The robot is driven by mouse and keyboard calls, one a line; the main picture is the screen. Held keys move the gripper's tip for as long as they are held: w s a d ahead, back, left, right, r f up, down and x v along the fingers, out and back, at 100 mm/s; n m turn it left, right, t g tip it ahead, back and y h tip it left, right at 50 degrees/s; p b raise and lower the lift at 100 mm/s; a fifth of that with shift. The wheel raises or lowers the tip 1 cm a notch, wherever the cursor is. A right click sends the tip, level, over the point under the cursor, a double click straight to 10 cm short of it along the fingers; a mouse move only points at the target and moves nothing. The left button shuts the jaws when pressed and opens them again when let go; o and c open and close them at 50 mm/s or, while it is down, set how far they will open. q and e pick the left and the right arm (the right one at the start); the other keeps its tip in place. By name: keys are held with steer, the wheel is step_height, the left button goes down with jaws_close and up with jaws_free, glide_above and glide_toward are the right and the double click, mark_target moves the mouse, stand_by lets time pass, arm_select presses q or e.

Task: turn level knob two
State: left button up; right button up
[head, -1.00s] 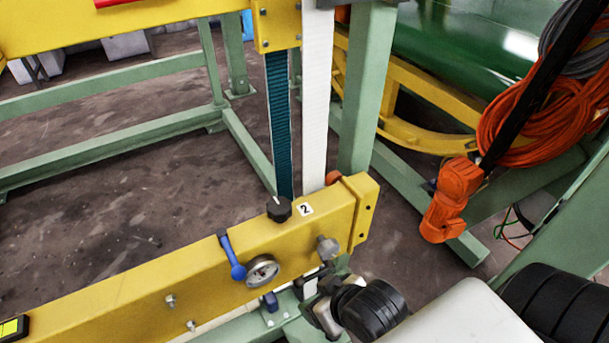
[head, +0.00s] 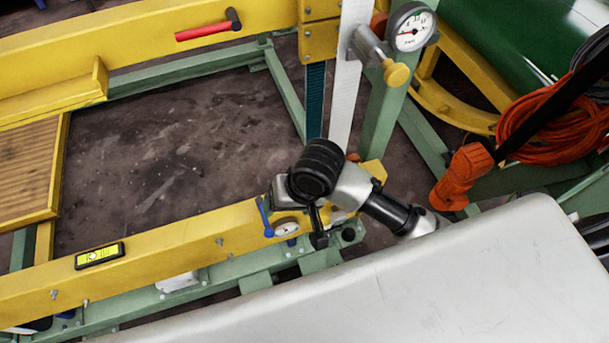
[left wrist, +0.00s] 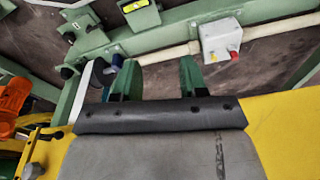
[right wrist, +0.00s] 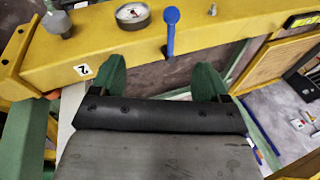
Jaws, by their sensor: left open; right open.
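My right gripper (right wrist: 160,66) is open with nothing between its fingers in the right wrist view. It is at the yellow beam, close to the white label marked 2 (right wrist: 82,70). The black knob that stood beside this label earlier is not visible now and seems hidden by my gripper or arm. I cannot tell whether a finger touches it. In the head view my right wrist covers this end of the beam (head: 160,258). My left gripper (left wrist: 159,66) is open and empty in the left wrist view, and I cannot make it out in the head view.
A blue lever (right wrist: 171,32), a round gauge (right wrist: 132,15) and a grey knob (right wrist: 57,22) sit on the beam near my right gripper. A spirit level (head: 100,255) lies farther left. A white button box (left wrist: 220,41) is beyond my left gripper.

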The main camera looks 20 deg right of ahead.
steer(key=w+d+r+m+g+h, duration=0.2)
steer(key=w+d+m+h, duration=0.2)
steer(key=w+d+m, duration=0.4)
steer(key=shift+n, duration=0.4)
steer(key=f, duration=0.3)
steer(key=a+f, duration=0.1)
steer(key=f, duration=0.3)
steer(key=a+f, duration=0.1)
steer(key=f, duration=0.2)
steer(key=shift+w+f, duration=0.3)
steer(key=shift+f, duration=0.1)
arm_select(q)
steer(key=s+a+f+g, duration=0.1)
steer(key=s+a+f, duration=0.1)
steer(key=s+f, duration=1.1)
steer(key=shift+s+a, duration=0.35)
steer(key=shift+s, duration=0.6)
arm_select(e)
steer(key=c, duration=0.9)
arm_select(q)
steer(key=shift+r, duration=0.1)
